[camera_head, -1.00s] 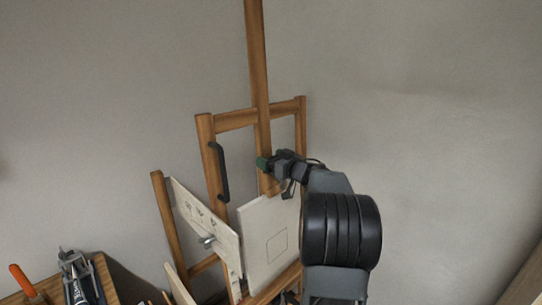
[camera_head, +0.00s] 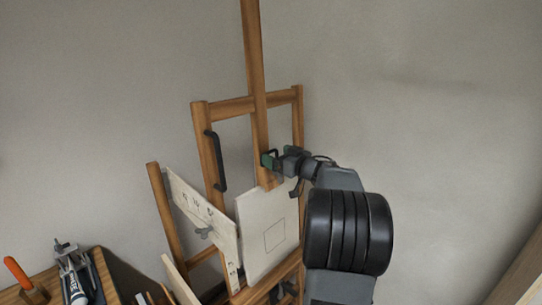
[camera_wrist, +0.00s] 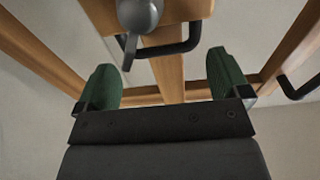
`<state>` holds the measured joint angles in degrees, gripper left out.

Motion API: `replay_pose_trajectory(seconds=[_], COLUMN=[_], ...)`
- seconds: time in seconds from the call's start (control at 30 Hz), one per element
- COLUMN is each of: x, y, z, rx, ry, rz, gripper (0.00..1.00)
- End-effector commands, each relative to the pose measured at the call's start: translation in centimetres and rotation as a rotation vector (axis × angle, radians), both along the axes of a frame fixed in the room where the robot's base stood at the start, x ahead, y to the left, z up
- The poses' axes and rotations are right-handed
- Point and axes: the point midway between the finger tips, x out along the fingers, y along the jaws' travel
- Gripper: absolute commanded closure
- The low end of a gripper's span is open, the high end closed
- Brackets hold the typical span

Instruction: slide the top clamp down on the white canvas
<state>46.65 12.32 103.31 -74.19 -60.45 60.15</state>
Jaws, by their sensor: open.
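The white canvas (camera_head: 266,240), with a drawn square, stands upright on the wooden easel. The top clamp (camera_head: 267,181) is a wooden block at the lower end of the tall mast, close to the canvas's top edge. In the wrist view, the clamp's wood (camera_wrist: 186,10) has a black bar handle (camera_wrist: 170,50) and a grey knob (camera_wrist: 138,14). My gripper (camera_head: 268,159) is beside the mast just above the block. In the wrist view my gripper (camera_wrist: 164,80) has its green fingers wide apart with nothing held between them; the handle lies ahead of them. My arm partly covers the canvas's right side.
A black handle (camera_head: 217,162) is on the easel's left upright. A bench with an orange-handled tool (camera_head: 17,272) and a tube (camera_head: 76,289) is at lower left. The right wall area is clear.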

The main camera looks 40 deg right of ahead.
Motion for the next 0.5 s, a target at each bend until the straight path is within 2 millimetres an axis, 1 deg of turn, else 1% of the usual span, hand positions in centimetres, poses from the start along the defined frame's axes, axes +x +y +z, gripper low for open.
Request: replay_pose_trajectory(seconds=[0.03, 0.2, 0.4, 0.5], x=[-1.2, -4.6, -7.7, -8.6], y=[-0.3, -0.9, -1.5, -1.7], z=[-0.2, -0.2, -0.1, 0.0], rx=[-0.002, -0.001, 0.000, -0.001], ry=[-0.001, -0.001, 0.000, -0.001], rz=[-0.005, -0.005, -0.005, -0.005], gripper=[0.06, 0.06, 0.06, 0.06])
